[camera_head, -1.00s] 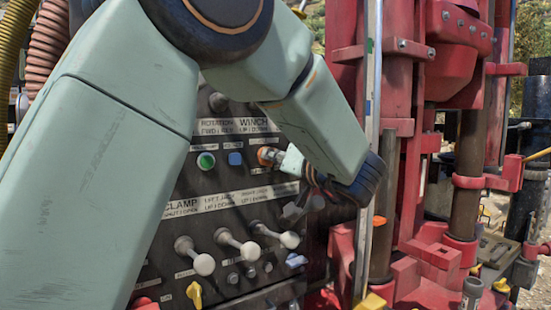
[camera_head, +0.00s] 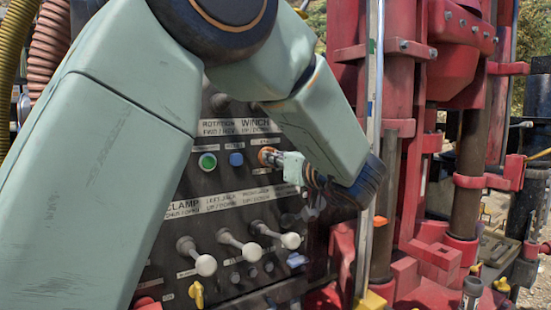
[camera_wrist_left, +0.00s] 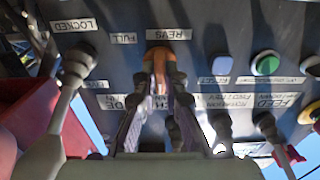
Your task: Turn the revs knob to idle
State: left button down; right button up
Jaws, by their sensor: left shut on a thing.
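The revs knob is orange and sits on the dark control panel, at the centre of the head view (camera_head: 266,156). In the left wrist view the orange knob (camera_wrist_left: 159,56) lies just beside an upside-down REVS label, with a FULL label to its left. My left gripper (camera_head: 280,160) comes in from the right of the knob in the head view. In the wrist view its two fingers (camera_wrist_left: 160,82) are closed on the knob from both sides. The fingers hide part of the knob, and I cannot read its pointer position. My right gripper is not in view.
A green button (camera_head: 208,161) and a blue button (camera_head: 236,159) are left of the knob. Several white-tipped levers (camera_head: 205,265) stick out below. A lever (camera_wrist_left: 75,70) stands left of the fingers in the wrist view. Red rig columns (camera_head: 405,120) rise to the right.

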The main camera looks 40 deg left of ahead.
pick_arm(q)
jog(key=c, duration=1.4)
grip_release()
jog(key=shift+s+d+r, duration=0.1)
jog(key=shift+d, duration=0.1)
jog(key=shift+a, duration=0.15)
jog(key=v, duration=0.7)
jog(key=shift+d, duration=0.25)
jog(key=shift+d, duration=0.1)
